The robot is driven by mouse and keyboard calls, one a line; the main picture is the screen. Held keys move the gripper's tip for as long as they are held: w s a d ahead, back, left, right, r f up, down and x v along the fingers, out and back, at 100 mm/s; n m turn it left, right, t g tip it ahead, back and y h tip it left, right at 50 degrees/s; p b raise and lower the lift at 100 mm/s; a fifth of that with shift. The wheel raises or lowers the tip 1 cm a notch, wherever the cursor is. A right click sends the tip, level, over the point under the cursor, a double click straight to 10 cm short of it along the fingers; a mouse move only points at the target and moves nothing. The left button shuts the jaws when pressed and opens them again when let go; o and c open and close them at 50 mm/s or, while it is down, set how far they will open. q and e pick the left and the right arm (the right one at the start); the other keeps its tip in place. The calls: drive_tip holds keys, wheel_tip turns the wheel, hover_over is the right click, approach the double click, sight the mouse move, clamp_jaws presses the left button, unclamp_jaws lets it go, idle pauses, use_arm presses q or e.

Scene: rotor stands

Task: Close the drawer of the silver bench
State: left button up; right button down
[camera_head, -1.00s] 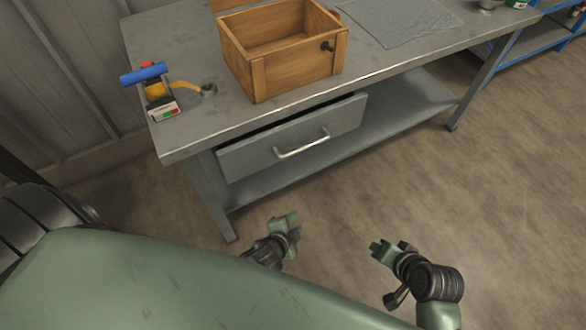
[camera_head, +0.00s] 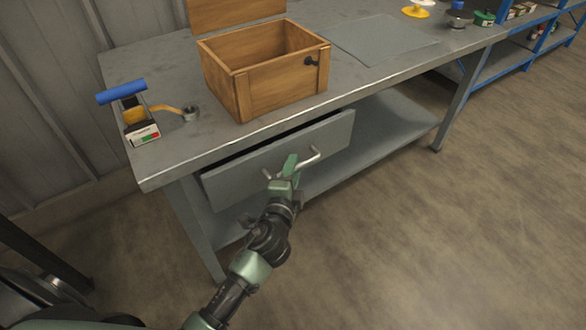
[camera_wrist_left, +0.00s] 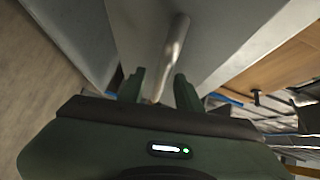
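The silver bench (camera_head: 165,165) stands across the middle of the head view. Its grey drawer (camera_head: 335,137) is partly pulled out, with a dark gap along its top. The drawer has a pale bar handle (camera_head: 311,157). My left gripper (camera_head: 284,168) is in front of the drawer at the left part of the handle. In the left wrist view its two fingers (camera_wrist_left: 160,88) are apart, and the handle (camera_wrist_left: 174,45) runs to the gap between them. I cannot tell whether they touch it. My right gripper is not in view.
On the bench top are an open wooden box (camera_head: 285,83), a grey mat (camera_head: 385,40) and a blue-handled tool (camera_head: 122,92). A lower shelf (camera_head: 385,118) runs under the drawer. A blue shelf unit (camera_head: 520,52) stands at the far right. The floor at right is clear.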

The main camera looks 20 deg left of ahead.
use_arm(q)
drive_tip(key=shift+w+a, duration=0.1)
drive_tip(key=shift+w, duration=0.3)
clamp_jaws()
drive_tip(key=shift+f, duration=0.1)
idle(1.1)
